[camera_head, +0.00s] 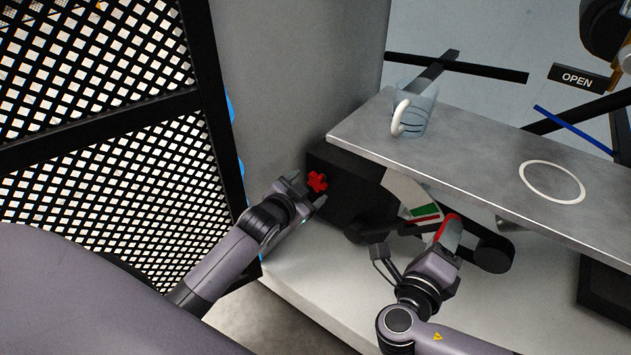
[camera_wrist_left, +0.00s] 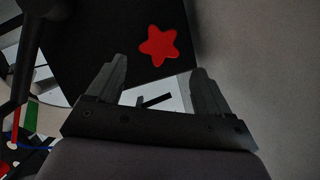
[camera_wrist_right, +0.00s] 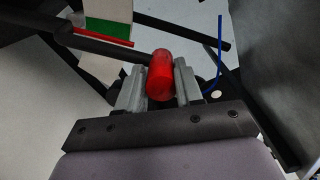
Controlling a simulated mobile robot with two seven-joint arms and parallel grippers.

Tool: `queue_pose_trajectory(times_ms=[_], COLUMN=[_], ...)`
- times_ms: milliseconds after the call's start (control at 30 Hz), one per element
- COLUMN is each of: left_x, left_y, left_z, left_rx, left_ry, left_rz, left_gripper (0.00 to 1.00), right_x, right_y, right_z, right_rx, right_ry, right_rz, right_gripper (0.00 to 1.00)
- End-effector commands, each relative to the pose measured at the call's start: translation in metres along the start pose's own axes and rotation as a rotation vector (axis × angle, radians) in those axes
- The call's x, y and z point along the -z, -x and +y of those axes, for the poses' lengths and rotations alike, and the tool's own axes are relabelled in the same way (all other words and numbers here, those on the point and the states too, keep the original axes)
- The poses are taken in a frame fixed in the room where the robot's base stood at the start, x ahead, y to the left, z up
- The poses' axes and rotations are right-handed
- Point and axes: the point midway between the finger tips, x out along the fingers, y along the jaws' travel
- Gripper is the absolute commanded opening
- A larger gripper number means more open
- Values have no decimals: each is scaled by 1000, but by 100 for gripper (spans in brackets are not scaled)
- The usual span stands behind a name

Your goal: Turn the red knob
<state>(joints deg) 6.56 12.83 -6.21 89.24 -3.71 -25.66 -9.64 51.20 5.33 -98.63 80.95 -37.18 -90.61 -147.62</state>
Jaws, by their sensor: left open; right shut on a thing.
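The red knob (camera_head: 317,181) is star-shaped and sits on the face of a black box (camera_head: 345,195) below the shelf. It also shows in the left wrist view (camera_wrist_left: 158,46), beyond the fingertips. My left gripper (camera_head: 306,192) is open, with its fingers close to the knob; in the left wrist view the knob lies ahead of the gap between the fingers (camera_wrist_left: 158,75), apart from them. My right gripper (camera_wrist_right: 160,80) is shut on a red handle (camera_wrist_right: 159,75) at the end of a dark lever. The handle also shows in the head view (camera_head: 449,231).
A grey shelf (camera_head: 480,150) overhangs the box and carries a glass mug (camera_head: 416,115) and a white ring mark (camera_head: 552,181). A black mesh panel (camera_head: 110,130) stands at left. A green and red gauge plate (camera_head: 422,212) is near the lever. An OPEN sign (camera_head: 577,79) is at upper right.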

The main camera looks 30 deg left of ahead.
Motion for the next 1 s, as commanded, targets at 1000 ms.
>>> queue_pose_trajectory(times_ms=[1000], left_x=[-1], left_y=[-57], left_z=[1], left_rx=[0], left_ry=[0], left_rz=[0], left_gripper=[61], right_x=[14], right_y=[-16], right_z=[-3], right_rx=[16], right_ry=[15], right_rz=[36], right_gripper=[0])
